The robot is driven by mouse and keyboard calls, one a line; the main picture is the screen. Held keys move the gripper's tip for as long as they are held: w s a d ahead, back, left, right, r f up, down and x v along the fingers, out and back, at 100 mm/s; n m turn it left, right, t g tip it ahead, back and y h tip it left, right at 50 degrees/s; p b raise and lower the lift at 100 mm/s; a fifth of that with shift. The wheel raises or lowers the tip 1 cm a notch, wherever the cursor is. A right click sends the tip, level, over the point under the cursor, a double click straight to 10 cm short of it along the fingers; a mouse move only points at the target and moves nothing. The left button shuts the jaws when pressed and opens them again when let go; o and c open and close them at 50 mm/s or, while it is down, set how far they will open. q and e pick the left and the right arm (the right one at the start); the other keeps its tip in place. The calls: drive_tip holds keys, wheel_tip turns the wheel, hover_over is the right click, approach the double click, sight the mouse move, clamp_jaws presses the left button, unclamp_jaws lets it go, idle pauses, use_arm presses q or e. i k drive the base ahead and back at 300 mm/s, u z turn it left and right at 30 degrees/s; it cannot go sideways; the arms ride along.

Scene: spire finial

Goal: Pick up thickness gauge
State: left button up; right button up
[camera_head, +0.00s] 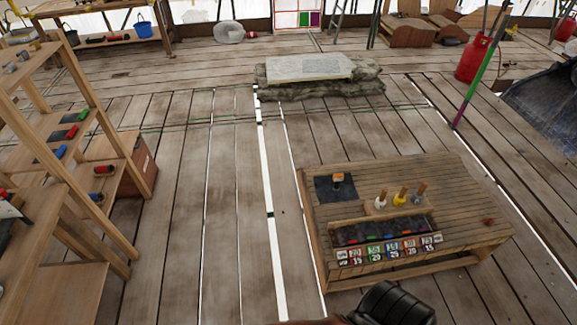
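I cannot pick out a thickness gauge with certainty; the small tools are too small to tell apart. A low wooden bench (470,190) stands at the lower right. A dark square mat (326,193) on it carries a small orange-brown item (338,178). Three wooden-handled pieces with white and yellow lower parts stand upright beside it, one of them yellow (400,196). A dark tray strip (350,232) lies behind a row of numbered tags (376,252). Neither of my grippers shows as such; a black rounded part at the bottom edge cannot be identified.
A wooden shelf rack (105,130) at left holds small red, green and blue items. A red cylinder (474,58) and a green-purple pole (478,75) stand at right. The floor between rack and bench is clear.

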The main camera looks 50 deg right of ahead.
sight(337, 178)
drive_tip(key=z, duration=0.05)
drive_tip(key=i, duration=1.75)
drive_tip(key=z, duration=1.3)
drive_tip(key=i, duration=1)
drive_tip(key=z, duration=1.15)
drive_tip(key=i, duration=0.15)
drive_tip(key=z, duration=0.1)
